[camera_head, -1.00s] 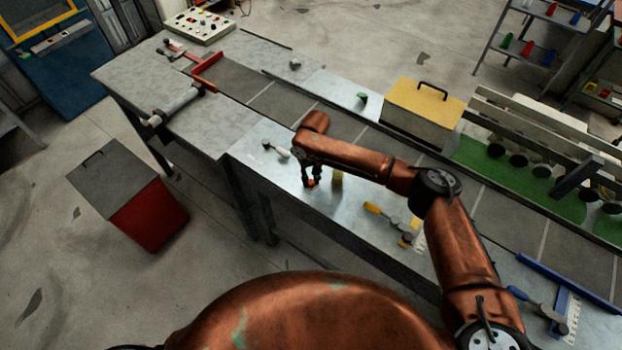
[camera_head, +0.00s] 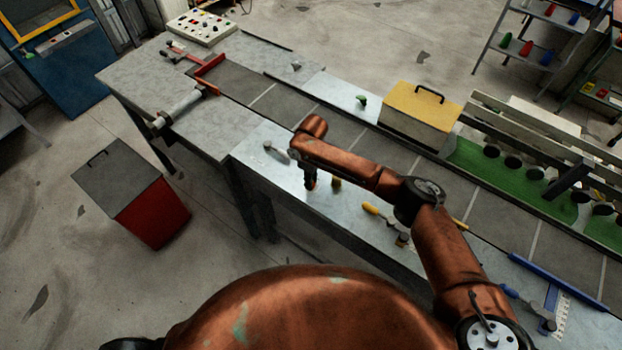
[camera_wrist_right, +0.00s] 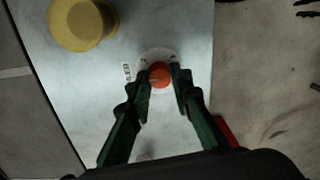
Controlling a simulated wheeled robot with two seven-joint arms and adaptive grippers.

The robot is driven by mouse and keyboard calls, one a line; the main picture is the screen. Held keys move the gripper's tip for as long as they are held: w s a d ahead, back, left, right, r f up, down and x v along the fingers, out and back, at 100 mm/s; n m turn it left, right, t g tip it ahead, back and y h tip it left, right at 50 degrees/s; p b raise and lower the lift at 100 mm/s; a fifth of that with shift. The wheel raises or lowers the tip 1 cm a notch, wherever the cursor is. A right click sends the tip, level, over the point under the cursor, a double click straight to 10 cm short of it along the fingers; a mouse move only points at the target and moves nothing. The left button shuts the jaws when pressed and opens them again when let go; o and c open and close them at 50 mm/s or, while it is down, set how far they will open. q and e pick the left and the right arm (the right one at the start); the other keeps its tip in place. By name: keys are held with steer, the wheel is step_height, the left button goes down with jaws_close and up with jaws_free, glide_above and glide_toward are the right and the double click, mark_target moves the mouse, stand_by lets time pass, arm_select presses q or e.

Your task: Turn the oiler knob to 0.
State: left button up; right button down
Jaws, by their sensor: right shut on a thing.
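The oiler knob is a round orange-red knob (camera_wrist_right: 160,76) on a pale round dial plate (camera_wrist_right: 158,53) set on the metal bench top. In the right wrist view my right gripper (camera_wrist_right: 161,73) has its two dark green fingers on opposite sides of the knob, shut on it. Small dark marks (camera_wrist_right: 127,72) show to the left of the dial; I cannot read them or tell where the knob points. In the head view my right gripper (camera_head: 310,182) points down at the bench and mostly hides the knob. My left gripper is not in view.
A yellow cylinder (camera_wrist_right: 78,24) stands close to the knob. A yellow-handled tool (camera_head: 372,209) lies on the bench (camera_head: 270,180) to the right, and a hammer-like tool (camera_head: 275,148) lies to the left. The conveyor (camera_head: 335,125) runs behind. A red bin (camera_head: 153,215) stands on the floor.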

steer(key=n, duration=0.2)
steer(key=shift+a+n, duration=0.1)
steer(key=shift+n, duration=0.3)
steer(key=n, duration=0.3)
steer(key=shift+n+p, duration=0.3)
steer(key=shift+p, duration=0.1)
steer(key=n, duration=0.3)
steer(key=shift+s+n, duration=0.1)
steer(key=shift+n, duration=0.2)
steer(key=n, duration=0.3)
steer(key=shift+n, duration=0.4)
steer(key=n, duration=0.3)
steer(key=shift+n+h, duration=0.3)
steer(key=n+b, duration=0.1)
steer(key=n, duration=0.2)
steer(key=shift+n, duration=0.3)
steer(key=n+b, duration=0.1)
steer(key=n, duration=0.5)
steer(key=shift+s+t, duration=0.1)
steer(key=shift+t, duration=0.2)
